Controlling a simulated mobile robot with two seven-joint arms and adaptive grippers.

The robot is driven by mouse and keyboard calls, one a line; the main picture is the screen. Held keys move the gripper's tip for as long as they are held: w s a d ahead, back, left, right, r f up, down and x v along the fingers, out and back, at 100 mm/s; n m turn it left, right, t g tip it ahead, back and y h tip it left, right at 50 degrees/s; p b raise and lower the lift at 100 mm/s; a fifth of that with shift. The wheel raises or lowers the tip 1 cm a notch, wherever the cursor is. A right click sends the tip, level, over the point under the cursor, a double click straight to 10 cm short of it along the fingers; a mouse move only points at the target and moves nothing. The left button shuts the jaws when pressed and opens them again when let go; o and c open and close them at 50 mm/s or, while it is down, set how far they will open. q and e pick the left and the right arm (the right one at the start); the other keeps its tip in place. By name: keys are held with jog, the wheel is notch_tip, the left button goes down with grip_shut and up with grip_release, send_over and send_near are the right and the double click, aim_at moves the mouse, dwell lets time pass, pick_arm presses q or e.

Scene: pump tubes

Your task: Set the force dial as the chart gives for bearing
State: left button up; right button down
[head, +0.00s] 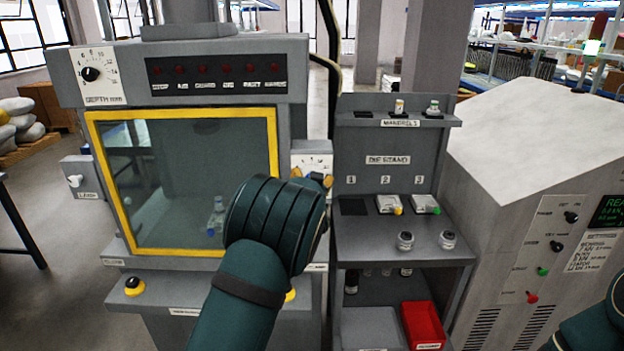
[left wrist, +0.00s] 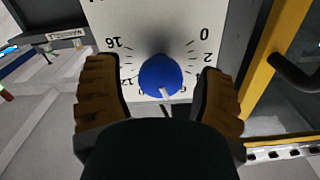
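A blue round knob (left wrist: 160,76) sits on a white numbered dial plate (left wrist: 120,18). Its white pointer mark faces the lower part of the scale in the left wrist view; the nearby numbers are partly hidden. My left gripper (left wrist: 160,92) is open, with one brown finger on each side of the knob and gaps between. In the head view the plate (head: 312,160) shows beside the press window, and my left gripper (head: 312,178) covers the knob. A white printed chart (head: 594,252) is on the right cabinet; its text is too small to read surely. My right gripper is out of view.
The press has a yellow-framed window (head: 92,185) and a separate depth dial (head: 90,73) at upper left. A die stand (head: 388,136) with small parts and a red bin (head: 424,324) stands right of my left gripper. A grey cabinet (head: 480,180) stands farther right.

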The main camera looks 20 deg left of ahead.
pick_arm(q)
jog(key=shift+s, duration=0.1)
jog(key=v, duration=1.2)
jog(key=s+d+f+g+h+b, duration=0.15)
jog(key=s+f+g, duration=0.35)
jog(key=f, duration=0.9)
jog(key=s+f+g+h+b, duration=0.1)
jog(key=s+f+g+h, duration=0.2)
jog(key=s+f, duration=0.75)
jog(key=s+d+f+g+h+b, duration=0.1)
jog(key=s+d+f+g+h, duration=0.1)
jog(key=s+f, duration=0.5)
jog(key=s+d+f+n+g+h, duration=0.1)
jog(key=s+d+f+g+h, duration=0.1)
jog(key=s+d+f+g, duration=0.3)
jog(key=s+f, duration=0.2)
jog(key=s, duration=0.2)
jog(key=shift+s+d+f+b, duration=0.2)
jog(key=shift+s+d+b, duration=0.1)
jog(key=shift+b, duration=0.1)
jog(key=shift+s+d+h, duration=0.15)
jog(key=shift+s+h, duration=0.1)
jog(key=shift+c, duration=0.3)
